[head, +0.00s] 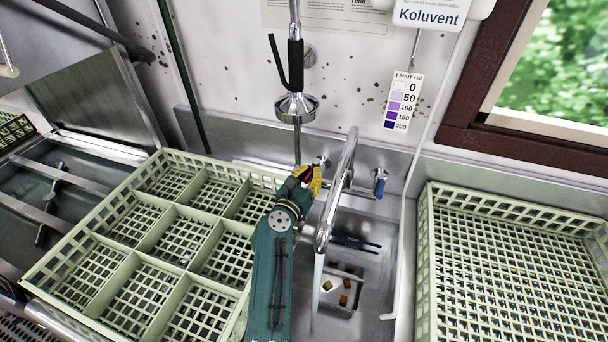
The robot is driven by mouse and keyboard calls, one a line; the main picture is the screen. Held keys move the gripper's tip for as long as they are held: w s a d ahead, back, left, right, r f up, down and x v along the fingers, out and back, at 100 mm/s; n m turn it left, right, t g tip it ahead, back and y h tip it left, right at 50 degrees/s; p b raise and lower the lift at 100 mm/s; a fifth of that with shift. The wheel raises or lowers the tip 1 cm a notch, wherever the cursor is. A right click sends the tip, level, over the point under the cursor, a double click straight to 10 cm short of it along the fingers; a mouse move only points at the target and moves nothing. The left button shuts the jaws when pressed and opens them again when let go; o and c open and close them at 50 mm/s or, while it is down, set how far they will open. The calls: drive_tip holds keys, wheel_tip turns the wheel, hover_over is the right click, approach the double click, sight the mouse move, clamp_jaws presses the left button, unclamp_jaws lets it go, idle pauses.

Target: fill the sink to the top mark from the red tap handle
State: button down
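My gripper (311,180), with yellow fingers, is at the back of the sink, left of the tap spout (341,180). It is at the left tap valve (323,161); the fingers cover its handle, so I cannot tell whether they grip it. A little red shows between them. The blue tap handle (380,183) stands free to the right. A water stream (317,285) falls from the spout into the steel sink (378,290). The water level is hard to make out, and I see no fill mark.
A divided green rack (122,272) stands left of the sink, a green mesh rack (424,265) right. A spray head (297,106) hangs above my gripper. In the sink lie dark utensils (355,243) and a small tray with several coloured bits. A white hose runs down the sink's right side.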

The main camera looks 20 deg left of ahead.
sight(311, 171)
drive_tip(key=c, duration=1.1)
unclamp_jaws()
drive_tip(key=shift+o, duration=0.2)
wheel_tip(311, 171, up, 10)
drive_tip(key=shift+r, duration=0.1)
